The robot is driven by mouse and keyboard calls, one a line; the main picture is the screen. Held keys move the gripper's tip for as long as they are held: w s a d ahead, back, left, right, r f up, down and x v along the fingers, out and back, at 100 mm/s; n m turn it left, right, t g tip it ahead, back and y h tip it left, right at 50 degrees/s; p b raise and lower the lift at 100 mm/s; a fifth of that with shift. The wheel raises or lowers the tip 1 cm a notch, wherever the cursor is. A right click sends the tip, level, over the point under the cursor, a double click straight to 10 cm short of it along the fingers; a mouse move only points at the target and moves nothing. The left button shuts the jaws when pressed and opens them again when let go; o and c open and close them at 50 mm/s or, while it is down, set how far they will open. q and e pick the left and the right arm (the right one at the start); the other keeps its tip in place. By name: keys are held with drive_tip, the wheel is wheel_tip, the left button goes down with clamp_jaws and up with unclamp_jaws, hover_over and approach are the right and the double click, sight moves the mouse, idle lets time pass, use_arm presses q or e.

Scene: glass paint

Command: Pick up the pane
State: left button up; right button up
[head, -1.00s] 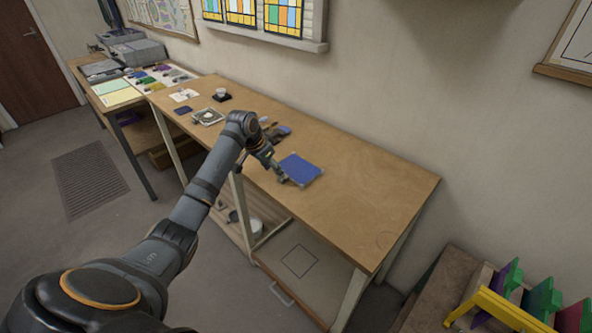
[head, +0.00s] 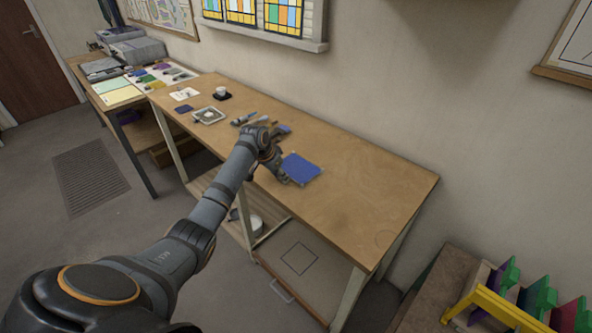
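A blue square pane (head: 302,168) lies on the wooden workbench (head: 370,185), near its front edge. My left gripper (head: 284,179) is low at the pane's left front corner, pointing down toward it. The fingertips are very small here, so I cannot tell whether they are open or shut, or whether they touch the pane. The pane looks flat on the bench. My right gripper is out of view.
Brushes or tools (head: 247,119) lie behind my wrist. A small cup (head: 221,92) and a framed piece (head: 208,116) stand further left. A yellow rack (head: 500,300) holds coloured panes at lower right. The bench right of the blue pane is clear.

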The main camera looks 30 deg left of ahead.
use_arm(q)
clamp_jaws()
drive_tip(key=shift+r, duration=0.3)
wheel_tip(320, 180, up, 2)
drive_tip(key=shift+w+r+b, duration=0.1)
drive_tip(key=shift+r+b, duration=0.15)
drive_tip(key=shift+b, duration=0.5)
drive_tip(key=s+d+r+b, duration=0.2)
drive_tip(key=s+d+r, duration=0.5)
drive_tip(key=s+r, duration=0.3)
drive_tip(key=shift+s+d, duration=0.25)
drive_tip(key=shift+s, duration=0.85)
